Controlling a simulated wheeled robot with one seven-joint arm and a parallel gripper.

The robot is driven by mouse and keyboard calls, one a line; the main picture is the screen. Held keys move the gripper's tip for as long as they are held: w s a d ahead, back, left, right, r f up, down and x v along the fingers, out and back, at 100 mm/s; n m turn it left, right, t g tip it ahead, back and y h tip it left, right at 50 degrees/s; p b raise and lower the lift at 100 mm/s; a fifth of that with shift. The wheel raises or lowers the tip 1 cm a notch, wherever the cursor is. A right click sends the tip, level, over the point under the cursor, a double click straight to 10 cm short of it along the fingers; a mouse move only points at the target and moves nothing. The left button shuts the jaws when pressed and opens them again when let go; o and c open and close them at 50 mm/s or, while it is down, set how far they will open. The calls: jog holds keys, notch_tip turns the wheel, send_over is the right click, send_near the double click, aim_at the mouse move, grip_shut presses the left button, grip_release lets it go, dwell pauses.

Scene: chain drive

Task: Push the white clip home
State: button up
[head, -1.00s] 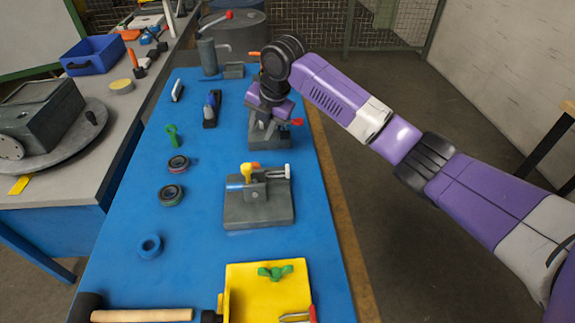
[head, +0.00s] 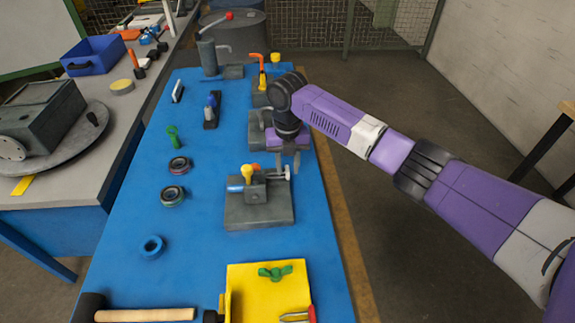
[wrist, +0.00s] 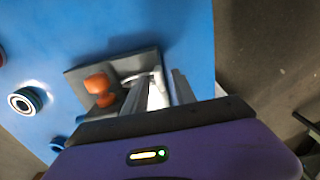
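The white clip (head: 287,171) is a small pale piece at the back right of a grey block fixture (head: 258,214) in the head view. In the wrist view a curved white part of the clip (wrist: 130,78) shows just past my fingertips. My gripper (head: 289,164) points down over the back right of the fixture, close to the clip. The gripper (wrist: 160,80) partly covers the clip in the wrist view. I cannot tell whether a finger touches it.
A yellow knob (head: 247,171) and a blue cylinder (head: 235,188) sit on the same fixture, left of the clip. Another grey fixture (head: 257,142) stands behind it. A yellow tray (head: 255,300) lies in front. The blue table top to the left is mostly clear between small parts.

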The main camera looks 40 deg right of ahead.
jog(key=shift+f, duration=0.25)
jog(key=shift+c, duration=0.2)
grip_shut()
dwell(1.1)
